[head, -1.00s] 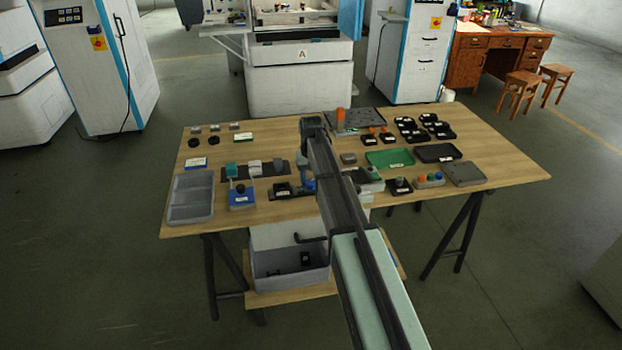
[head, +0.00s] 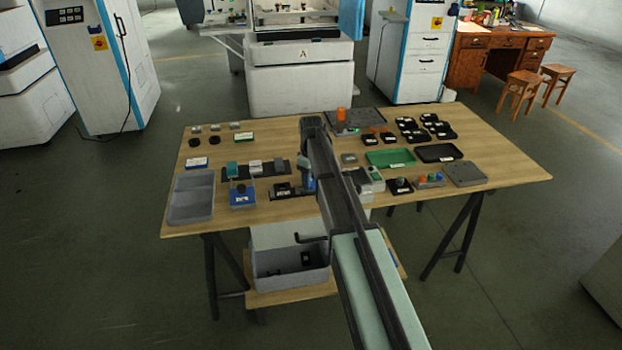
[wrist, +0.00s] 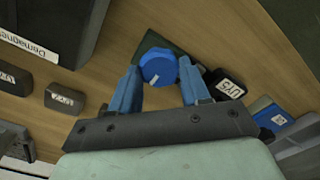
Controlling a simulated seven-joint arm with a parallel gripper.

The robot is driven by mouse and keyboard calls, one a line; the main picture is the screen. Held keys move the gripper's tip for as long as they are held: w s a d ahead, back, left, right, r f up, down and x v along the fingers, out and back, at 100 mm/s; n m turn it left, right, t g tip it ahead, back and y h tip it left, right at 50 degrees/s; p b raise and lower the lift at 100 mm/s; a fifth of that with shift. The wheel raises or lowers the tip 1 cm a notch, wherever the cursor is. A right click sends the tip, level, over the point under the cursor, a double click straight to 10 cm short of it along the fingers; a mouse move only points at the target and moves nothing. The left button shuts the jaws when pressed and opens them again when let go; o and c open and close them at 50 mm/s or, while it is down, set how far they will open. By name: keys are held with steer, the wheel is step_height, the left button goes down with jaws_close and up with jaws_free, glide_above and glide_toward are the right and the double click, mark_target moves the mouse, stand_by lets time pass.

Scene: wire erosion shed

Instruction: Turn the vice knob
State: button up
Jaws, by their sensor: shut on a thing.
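A round blue knob (wrist: 159,66) shows in the wrist view, with a dark green part behind it. My gripper (wrist: 159,70) has its two blue fingers on either side of the knob and is shut on it. In the head view my gripper (head: 308,184) is low over the middle of the table, mostly behind my arm. The knob and most of what it sits on are hidden there. I cannot make out the vice body clearly in either view.
A black labelled block (wrist: 228,85) sits close to the right finger in the wrist view. A blue box (head: 242,195) and grey tray (head: 190,213) stand left on the wooden table. Green (head: 390,158) and black (head: 438,153) trays are right. The front table edge is near.

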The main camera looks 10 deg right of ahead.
steer(key=shift+n, duration=0.3)
steer(key=o, duration=1.1)
steer(key=shift+c, duration=0.2)
step_height(320, 180, up, 14)
steer(key=shift+f, duration=0.1)
